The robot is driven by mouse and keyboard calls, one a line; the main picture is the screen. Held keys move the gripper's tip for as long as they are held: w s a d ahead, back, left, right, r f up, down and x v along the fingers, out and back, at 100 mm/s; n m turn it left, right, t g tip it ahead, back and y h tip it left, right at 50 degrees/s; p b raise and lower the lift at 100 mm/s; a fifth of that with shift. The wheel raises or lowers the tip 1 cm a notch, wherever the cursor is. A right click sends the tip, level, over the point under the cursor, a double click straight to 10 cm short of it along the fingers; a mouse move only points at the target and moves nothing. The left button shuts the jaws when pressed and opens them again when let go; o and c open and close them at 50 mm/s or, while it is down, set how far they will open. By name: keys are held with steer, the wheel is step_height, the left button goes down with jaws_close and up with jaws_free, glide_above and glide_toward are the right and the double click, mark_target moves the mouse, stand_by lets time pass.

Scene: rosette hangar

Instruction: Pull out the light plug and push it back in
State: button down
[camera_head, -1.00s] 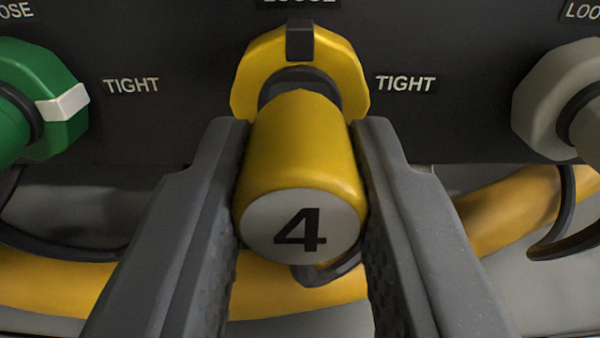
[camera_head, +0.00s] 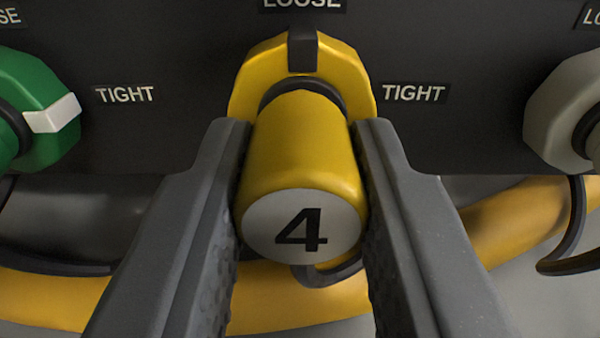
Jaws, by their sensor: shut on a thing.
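A yellow plug (camera_head: 300,150) with a black number 4 on its white round end face is in the middle of the view. My gripper (camera_head: 302,130) is shut on it, one grey finger on each side. Behind the plug is a yellow collar (camera_head: 245,85) on the dark panel. The collar's black mark (camera_head: 302,50) is at the top, below the word LOOSE. A dark ring shows between plug and collar. How deep the plug sits in the collar is hidden by its body.
A green collar (camera_head: 55,85) with a white mark pointing to TIGHT is at the left of the dark panel (camera_head: 170,50). A pale grey collar (camera_head: 550,115) is at the right. A thick yellow hose (camera_head: 520,215) and black hooks (camera_head: 575,240) lie below.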

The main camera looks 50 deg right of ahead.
steer(key=c, duration=1.1)
jaws_free()
steer(key=p+v, duration=0.2)
steer(key=v, duration=1.1)
steer(key=shift+s+a+r, duration=0.2)
steer(key=shift+a, duration=0.05)
